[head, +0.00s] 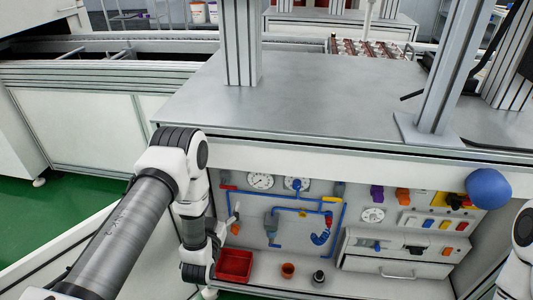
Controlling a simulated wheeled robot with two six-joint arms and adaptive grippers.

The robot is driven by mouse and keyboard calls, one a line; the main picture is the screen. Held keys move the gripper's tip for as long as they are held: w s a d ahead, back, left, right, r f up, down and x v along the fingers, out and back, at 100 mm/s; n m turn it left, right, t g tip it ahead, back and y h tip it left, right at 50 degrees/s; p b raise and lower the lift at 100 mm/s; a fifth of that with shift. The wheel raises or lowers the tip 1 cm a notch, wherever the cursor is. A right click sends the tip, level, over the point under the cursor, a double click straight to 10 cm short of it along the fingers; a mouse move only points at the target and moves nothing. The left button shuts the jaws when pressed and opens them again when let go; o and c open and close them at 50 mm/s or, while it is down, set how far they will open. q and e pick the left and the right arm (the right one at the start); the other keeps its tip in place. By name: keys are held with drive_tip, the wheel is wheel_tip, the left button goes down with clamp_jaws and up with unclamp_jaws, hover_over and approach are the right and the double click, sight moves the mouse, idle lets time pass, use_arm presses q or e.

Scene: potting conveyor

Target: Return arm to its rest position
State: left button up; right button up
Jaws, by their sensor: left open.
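My left arm comes in from the lower left and bends down in front of the workstation.
The grey worktop (300,108) is mostly bare, with metal posts rising from it. A conveyor (110,75) runs at the left.

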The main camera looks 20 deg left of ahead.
use_arm(q)
drive_tip(key=s+d+f+m+g+h, duration=0.2)
drive_tip(key=s+d+f+g+h, duration=0.1)
drive_tip(key=s+d+f+g, duration=0.55)
drive_tip(key=s+f+g, duration=0.15)
drive_tip(key=s, duration=0.55)
drive_tip(key=s+d+f+g+h, duration=0.1)
drive_tip(key=s+g, duration=0.3)
drive_tip(key=s, duration=0.4)
drive_tip(key=s+d+f+g, duration=0.2)
drive_tip(key=s+g, duration=0.2)
drive_tip(key=s, duration=0.4)
wheel_tip(320, 180, up, 22)
drive_tip(key=p, duration=2.2)
drive_tip(key=shift+w+a+r, duration=0.2)
drive_tip(key=shift+w, duration=0.1)
drive_tip(key=shift+s, duration=0.1)
